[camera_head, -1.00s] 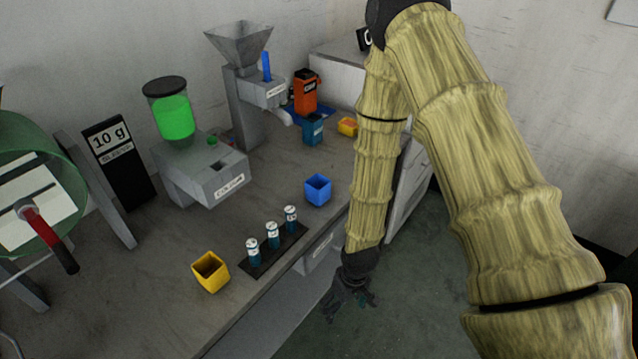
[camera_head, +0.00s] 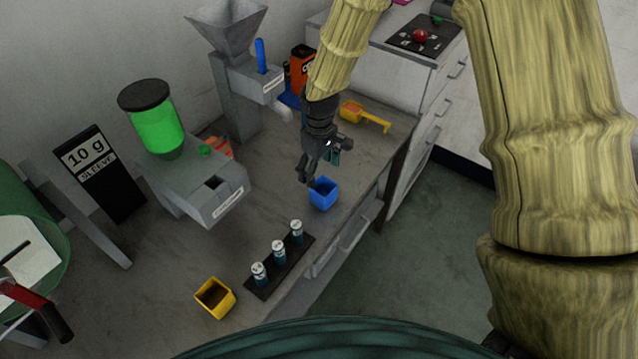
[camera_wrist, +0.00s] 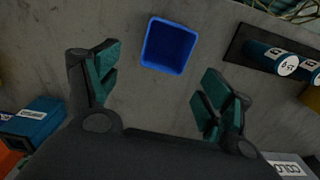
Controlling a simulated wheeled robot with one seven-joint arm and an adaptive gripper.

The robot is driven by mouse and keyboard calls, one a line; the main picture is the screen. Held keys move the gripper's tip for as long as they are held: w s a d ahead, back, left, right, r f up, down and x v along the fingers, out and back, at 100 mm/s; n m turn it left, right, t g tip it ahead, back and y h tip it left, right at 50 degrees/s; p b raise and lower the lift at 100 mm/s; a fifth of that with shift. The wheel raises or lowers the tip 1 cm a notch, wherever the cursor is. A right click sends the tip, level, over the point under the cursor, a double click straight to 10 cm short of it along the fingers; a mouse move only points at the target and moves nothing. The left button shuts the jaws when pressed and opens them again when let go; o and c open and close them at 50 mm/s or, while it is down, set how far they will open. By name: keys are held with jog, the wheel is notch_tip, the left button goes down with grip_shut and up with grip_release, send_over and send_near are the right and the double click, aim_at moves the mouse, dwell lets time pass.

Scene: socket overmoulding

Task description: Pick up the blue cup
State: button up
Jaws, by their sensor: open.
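The blue cup (camera_head: 323,194) is a small square open cup standing upright on the grey counter, just behind the rack of vials. My gripper (camera_head: 318,172) is over the counter at the cup's back left, close above it. In the wrist view the cup (camera_wrist: 168,46) lies ahead of and between the two spread fingers of my gripper (camera_wrist: 157,85), nearer the left finger. The fingers are open and nothing is between their tips. In the head view I cannot tell whether a finger touches the cup's rim.
A black rack (camera_head: 280,266) with white-capped vials and a yellow cup (camera_head: 215,298) stand nearer on the counter (camera_head: 160,250). The grey dispenser (camera_head: 215,195) is to the left. A yellow scoop (camera_head: 362,114) and the hopper machine (camera_head: 238,95) stand behind. A teal box (camera_wrist: 38,120) shows in the wrist view.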

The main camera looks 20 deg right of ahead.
aim_at(323, 194)
jog(key=s+f, duration=0.1)
jog(key=s+f+p, duration=0.1)
jog(key=shift+s+d+f, duration=0.1)
jog(key=shift+s+d, duration=0.2)
jog(key=shift+w+f, duration=0.9)
jog(key=shift+f, duration=0.3)
jog(key=shift+s+d+f+p, duration=0.1)
jog(key=shift+s+f+p, duration=0.35)
jog(key=shift+s+p, duration=0.3)
jog(key=f, duration=0.1)
jog(key=f+p, duration=0.1)
jog(key=f, duration=0.1)
jog(key=shift+w, duration=0.35)
jog(key=shift+s+f, duration=0.15)
jog(key=shift+f, duration=0.15)
jog(key=shift+f, duration=0.1)
jog(key=c, duration=1)
